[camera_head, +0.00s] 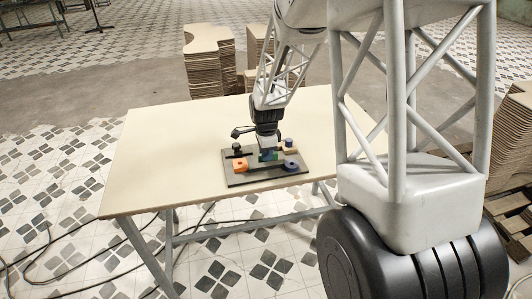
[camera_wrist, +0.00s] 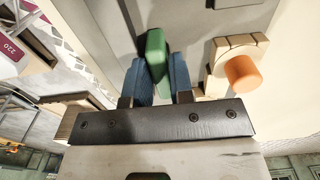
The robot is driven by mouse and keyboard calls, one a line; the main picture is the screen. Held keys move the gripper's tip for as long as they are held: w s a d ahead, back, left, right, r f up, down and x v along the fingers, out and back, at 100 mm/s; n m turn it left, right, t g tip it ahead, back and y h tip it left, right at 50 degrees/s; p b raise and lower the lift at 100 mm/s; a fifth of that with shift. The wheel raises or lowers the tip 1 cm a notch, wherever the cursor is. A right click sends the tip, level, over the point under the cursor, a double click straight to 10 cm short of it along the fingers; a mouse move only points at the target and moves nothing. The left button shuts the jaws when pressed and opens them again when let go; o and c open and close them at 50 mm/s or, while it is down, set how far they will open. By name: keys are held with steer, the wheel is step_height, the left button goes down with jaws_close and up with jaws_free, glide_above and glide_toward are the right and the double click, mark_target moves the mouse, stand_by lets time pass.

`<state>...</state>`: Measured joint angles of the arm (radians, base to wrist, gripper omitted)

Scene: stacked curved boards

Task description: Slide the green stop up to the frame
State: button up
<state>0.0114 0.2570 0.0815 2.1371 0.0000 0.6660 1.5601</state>
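The green stop (camera_wrist: 155,50) is a small upright-looking block on the grey board in the wrist view. It also shows as a small green patch under my arm in the head view (camera_head: 268,156). My gripper (camera_wrist: 164,68) has its two blue fingers on either side of the stop, which appears to fill the gap between them. In the head view my gripper (camera_head: 268,150) is low over the middle of the dark board (camera_head: 235,181). I cannot clearly tell which piece is the frame.
In the wrist view a tan piece with an orange cylinder (camera_wrist: 242,73) is right of my fingers. The table (camera_head: 165,145) is clear at left.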

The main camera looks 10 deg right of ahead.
jaws_close()
steer(key=shift+s, duration=0.65)
steer(key=shift+o, duration=2.3)
jaws_free()
steer(key=shift+r, duration=0.15)
step_height(320, 180, up, 8)
steer(key=shift+f, duration=0.25)
